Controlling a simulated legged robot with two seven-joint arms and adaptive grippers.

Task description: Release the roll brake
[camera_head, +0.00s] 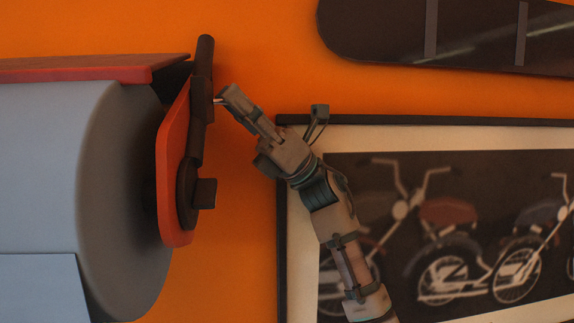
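A large blue-grey roll (115,170) fills the left side, with a red-orange end plate (172,165) at its right end. A dark brake lever (202,95) stands nearly upright along that plate, with a round hub and a short block at its lower end. My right gripper (275,104) is to the right of the lever, its two fingers spread apart. The left finger's tip is close to the lever's upper part; I cannot tell if they touch. Nothing shows between the fingers. My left gripper is not in view.
An orange wall is behind everything. A framed motorcycle picture (298,230) hangs at the right, behind my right arm. A dark board with grey strips (390,35) is at the upper right. A red cover (90,68) lies over the roll's top.

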